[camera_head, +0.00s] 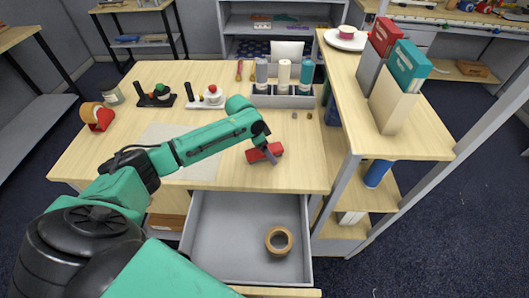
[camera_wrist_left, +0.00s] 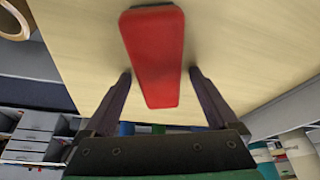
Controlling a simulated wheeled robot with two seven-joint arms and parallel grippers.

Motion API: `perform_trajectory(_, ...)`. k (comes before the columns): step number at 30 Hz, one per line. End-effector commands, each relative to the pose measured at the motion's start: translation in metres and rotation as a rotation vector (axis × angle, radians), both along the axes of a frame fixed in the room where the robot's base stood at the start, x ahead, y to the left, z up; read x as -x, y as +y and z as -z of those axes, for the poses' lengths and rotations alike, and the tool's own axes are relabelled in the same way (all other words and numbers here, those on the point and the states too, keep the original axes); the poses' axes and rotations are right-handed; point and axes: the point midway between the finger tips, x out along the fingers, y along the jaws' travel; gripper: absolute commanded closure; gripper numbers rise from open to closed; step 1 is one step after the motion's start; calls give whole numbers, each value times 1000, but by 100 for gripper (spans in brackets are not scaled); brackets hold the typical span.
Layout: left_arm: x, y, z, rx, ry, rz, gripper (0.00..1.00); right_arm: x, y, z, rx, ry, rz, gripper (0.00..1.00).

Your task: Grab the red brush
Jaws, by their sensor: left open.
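The red brush (camera_head: 259,154) lies on the wooden table near its front edge, just left of the raised shelf unit. In the left wrist view the red brush (camera_wrist_left: 155,45) is a long red block, its near end between the two fingers. My left gripper (camera_wrist_left: 159,75) is open, with a finger on either side of the brush and a visible gap to each. In the head view my left gripper (camera_head: 268,154) points down at the brush and partly covers it. My right gripper is not in view.
An open grey drawer (camera_head: 215,240) below the table edge holds a tape roll (camera_head: 279,241). Bottles in a grey holder (camera_head: 285,100) stand behind the brush. A wooden shelf unit (camera_head: 345,110) with upright books rises at the right.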

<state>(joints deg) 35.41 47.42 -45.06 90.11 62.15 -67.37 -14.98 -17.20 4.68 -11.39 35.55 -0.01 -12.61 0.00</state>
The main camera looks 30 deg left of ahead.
Motion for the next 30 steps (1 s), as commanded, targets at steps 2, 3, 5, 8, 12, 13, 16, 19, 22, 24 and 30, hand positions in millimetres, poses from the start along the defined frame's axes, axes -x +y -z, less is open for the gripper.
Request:
perform_trajectory(2, 0, 0, 1, 0, 0, 0, 7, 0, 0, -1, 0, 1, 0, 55)
perform_trajectory(3, 0, 0, 1, 0, 0, 0, 11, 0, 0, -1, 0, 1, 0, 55)
perform_trajectory(5, 0, 0, 1, 0, 0, 0, 34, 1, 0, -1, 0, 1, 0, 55)
perform_trajectory(8, 0, 0, 1, 0, 0, 0, 72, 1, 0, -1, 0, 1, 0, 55)
perform_trajectory(12, 0, 0, 1, 0, 0, 0, 100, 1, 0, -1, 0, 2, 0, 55)
perform_trajectory(13, 0, 0, 1, 0, 0, 0, 100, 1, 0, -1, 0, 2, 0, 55)
perform_trajectory(16, 0, 0, 1, 0, 0, 0, 100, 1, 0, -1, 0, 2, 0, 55)
perform_trajectory(19, 0, 0, 0, 0, -2, 1, 100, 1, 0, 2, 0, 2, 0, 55)
perform_trajectory(22, -1, 0, -11, 0, -3, 0, 100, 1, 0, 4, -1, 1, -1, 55)
perform_trajectory(24, -1, 0, -23, -1, -5, 1, 100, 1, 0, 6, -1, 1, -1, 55)
perform_trajectory(30, -2, 0, -90, 0, -10, 0, 100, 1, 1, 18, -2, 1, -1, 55)
